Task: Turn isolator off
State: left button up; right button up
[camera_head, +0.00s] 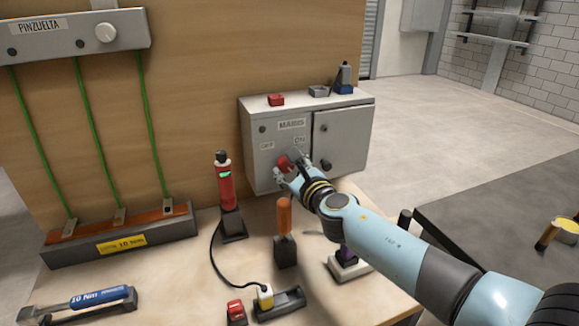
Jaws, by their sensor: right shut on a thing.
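The isolator is a grey box (350,117) labelled "MAINS", standing at the back of the bench against the wooden panel. Its front carries an "OFF" label (266,146) on the left and an "ON" label (300,140) on the right. A red rotary handle (283,161) shows below and between these labels, partly hidden by my gripper. My right gripper (287,170) is at the box front, shut on the red handle. Which label the handle points to is hard to tell. My left gripper is out of view.
A red tool (227,188) stands upright in a holder left of the box. An orange-handled tool (285,216) stands nearer. A corded yellow plug (265,297) and torque wrench (95,299) lie in front. A cable rack (120,236) is at left.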

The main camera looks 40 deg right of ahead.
dwell(0.3)
jog(key=o, duration=1.1)
jog(key=shift+o, duration=0.2)
